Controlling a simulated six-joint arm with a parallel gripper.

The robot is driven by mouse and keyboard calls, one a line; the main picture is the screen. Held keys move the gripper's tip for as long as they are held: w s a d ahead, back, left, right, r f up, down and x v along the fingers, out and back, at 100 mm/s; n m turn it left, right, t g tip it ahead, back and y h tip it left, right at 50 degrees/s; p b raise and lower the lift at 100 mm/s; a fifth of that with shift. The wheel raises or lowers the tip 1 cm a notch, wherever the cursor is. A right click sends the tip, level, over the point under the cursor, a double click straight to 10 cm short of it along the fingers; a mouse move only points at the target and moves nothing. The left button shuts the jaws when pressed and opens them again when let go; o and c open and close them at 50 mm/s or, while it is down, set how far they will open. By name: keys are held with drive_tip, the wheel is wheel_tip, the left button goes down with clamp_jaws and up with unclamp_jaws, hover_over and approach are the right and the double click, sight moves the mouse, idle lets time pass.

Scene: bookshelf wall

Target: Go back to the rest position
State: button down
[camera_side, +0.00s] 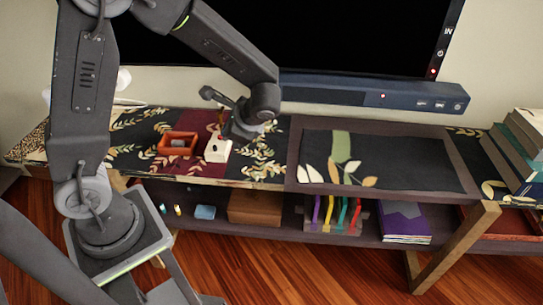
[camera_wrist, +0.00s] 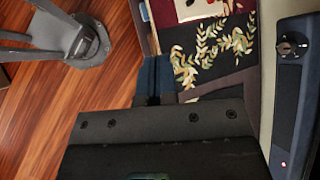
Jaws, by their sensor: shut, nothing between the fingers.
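My gripper (camera_side: 230,132) hangs low over the left part of the patterned shelf top in the side view. It is next to a small white block with a red part on it (camera_side: 217,152); I cannot tell whether they touch. In the wrist view my gripper (camera_wrist: 157,72) shows its two dark blue fingers pressed together, with nothing between them. The arm is bent, reaching out over the shelf.
A red-orange open box (camera_side: 177,143) stands left of the white block. A dark soundbar (camera_side: 370,95) runs behind, under a black screen (camera_side: 340,35). Books (camera_side: 515,150) are stacked at the right. The dark mat (camera_side: 400,160) is clear.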

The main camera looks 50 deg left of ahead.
drive_tip(key=s+d+r+n+t+h, duration=0.7)
drive_tip(key=s+r, duration=0.5)
drive_tip(key=r, duration=0.2)
drive_tip(key=shift+d+r+n+h, duration=0.2)
drive_tip(key=shift+d+n+h, duration=0.5)
drive_tip(key=shift+d, duration=0.45)
drive_tip(key=shift+s, duration=0.1)
